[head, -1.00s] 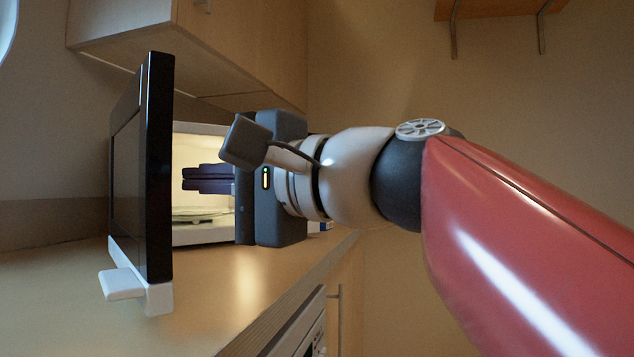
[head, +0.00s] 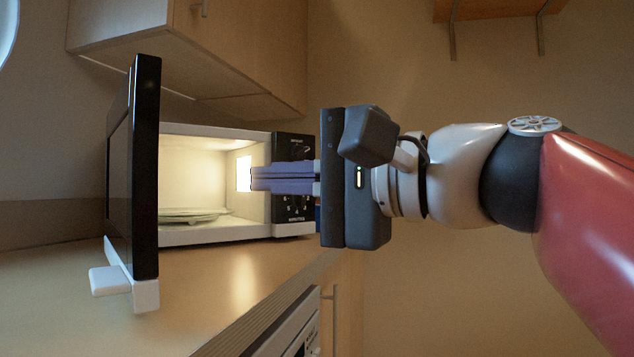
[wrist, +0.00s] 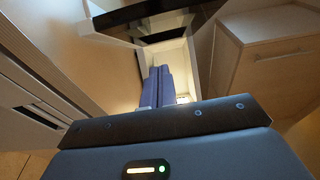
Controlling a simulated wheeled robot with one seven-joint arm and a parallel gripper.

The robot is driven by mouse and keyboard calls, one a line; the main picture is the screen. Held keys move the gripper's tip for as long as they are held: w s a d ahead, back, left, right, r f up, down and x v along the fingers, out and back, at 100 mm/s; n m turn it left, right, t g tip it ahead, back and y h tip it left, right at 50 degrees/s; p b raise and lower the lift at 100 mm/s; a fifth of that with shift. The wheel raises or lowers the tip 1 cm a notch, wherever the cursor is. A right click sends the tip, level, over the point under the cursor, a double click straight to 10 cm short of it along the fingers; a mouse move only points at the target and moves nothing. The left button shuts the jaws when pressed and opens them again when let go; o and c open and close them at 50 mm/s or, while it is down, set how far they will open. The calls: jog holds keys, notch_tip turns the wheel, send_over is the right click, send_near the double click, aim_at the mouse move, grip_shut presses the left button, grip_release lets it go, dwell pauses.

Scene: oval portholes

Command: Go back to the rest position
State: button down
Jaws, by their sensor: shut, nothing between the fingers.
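My gripper (head: 254,179) is shut and empty, its purple fingers pointing left in front of the microwave's control panel (head: 294,205). The fingers also show in the wrist view (wrist: 158,77), side by side and together, pointing at the lit opening. The microwave (head: 250,233) stands on the counter with its light on. Its black door (head: 148,170) stands wide open on the left, with a white handle (head: 110,281) at the bottom. A pale plate (head: 190,215) lies inside on the cavity floor. My gripper's fingers hide part of the panel.
The wooden counter (head: 210,285) runs below the microwave, with an appliance front (head: 290,325) under its edge. Wall cabinets (head: 245,50) hang above the microwave. A wooden shelf (head: 495,10) is high at the right. The wall area to the right of the microwave is free apart from my arm.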

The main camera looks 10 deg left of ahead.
jog(key=w+d+f+t+h+p, duration=0.1)
jog(key=d+f+h+p, duration=0.2)
jog(key=d+f+h, duration=0.55)
jog(key=w+d+f+t+h+p, duration=0.2)
jog(key=d+f, duration=0.3)
jog(key=f, duration=0.8)
jog(key=s+d+f+n+g+h+p, duration=0.1)
jog(key=s+d+f+h, duration=0.2)
jog(key=d+f, duration=0.3)
jog(key=s+d+f+n+g+h+p, duration=0.1)
jog(key=s+d+f+n+h+p, duration=0.1)
jog(key=d+f, duration=0.5)
notch_tip(320, 180, down, 3)
jog(key=shift+s+f+h, duration=0.15)
jog(key=shift+s+h, duration=0.5)
jog(key=shift+h, duration=0.3)
